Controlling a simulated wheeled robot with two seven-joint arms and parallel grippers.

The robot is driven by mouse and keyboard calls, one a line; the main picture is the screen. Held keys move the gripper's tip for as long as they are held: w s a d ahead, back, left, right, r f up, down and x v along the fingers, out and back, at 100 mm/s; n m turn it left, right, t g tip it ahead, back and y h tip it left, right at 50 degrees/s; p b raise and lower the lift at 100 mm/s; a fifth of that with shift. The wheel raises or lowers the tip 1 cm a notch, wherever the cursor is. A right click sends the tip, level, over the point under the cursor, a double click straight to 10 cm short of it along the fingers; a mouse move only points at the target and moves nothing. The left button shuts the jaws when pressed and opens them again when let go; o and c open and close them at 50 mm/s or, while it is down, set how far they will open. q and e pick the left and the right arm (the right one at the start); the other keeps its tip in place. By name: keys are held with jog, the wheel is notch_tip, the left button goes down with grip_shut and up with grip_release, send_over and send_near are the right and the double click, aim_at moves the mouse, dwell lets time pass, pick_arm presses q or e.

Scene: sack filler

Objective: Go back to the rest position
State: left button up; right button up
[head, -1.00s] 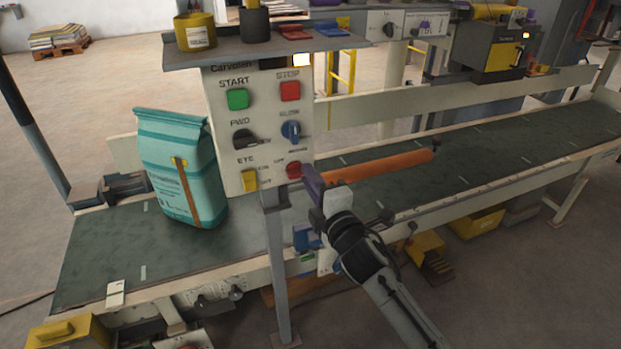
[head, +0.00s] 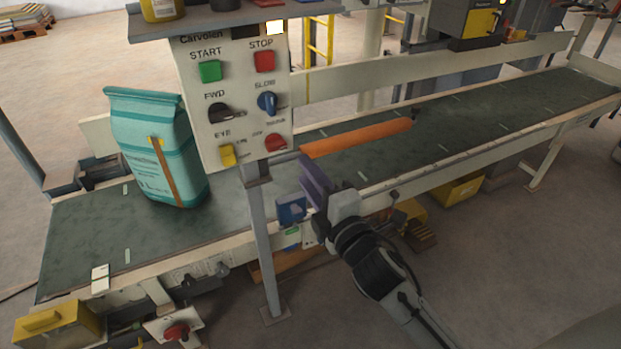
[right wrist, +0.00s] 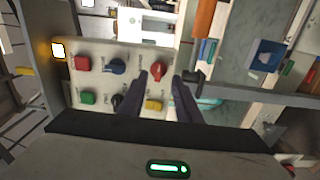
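My right gripper (head: 308,178) is in front of the conveyor, below and to the right of the control panel (head: 240,125), apart from it. In the right wrist view its two dark purple fingers (right wrist: 160,78) stand apart with nothing between them; the panel shows beyond them. The panel carries a green START button (head: 210,71), a red STOP button (head: 264,61), a black knob (head: 220,112), a blue knob (head: 267,103), a yellow switch (head: 228,154) and a red knob (head: 276,142). My left gripper is not in view.
A teal sack (head: 155,150) stands upright on the green conveyor belt (head: 90,235), left of the panel. An orange bar (head: 357,138) lies over the belt. A grey post (head: 262,240) holds the panel. The floor (head: 520,260) at the right front is clear.

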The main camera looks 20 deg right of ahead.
jog(key=shift+s, duration=0.55)
jog(key=s+a+f+m+g+y, duration=0.1)
jog(key=s+f+m+g, duration=0.3)
jog(key=s+f+m, duration=0.4)
jog(key=s+a+f+m+g, duration=0.3)
jog(key=s+f+m+g, duration=0.2)
jog(key=s+f, duration=1.2)
notch_tip(320, 180, down, 5)
jog(key=m, duration=0.3)
jog(key=shift+a+g+y, duration=0.15)
jog(key=shift+g+y, duration=0.15)
jog(key=shift+y, duration=0.1)
jog(key=shift+w+r, duration=0.1)
jog(key=shift+r, duration=0.05)
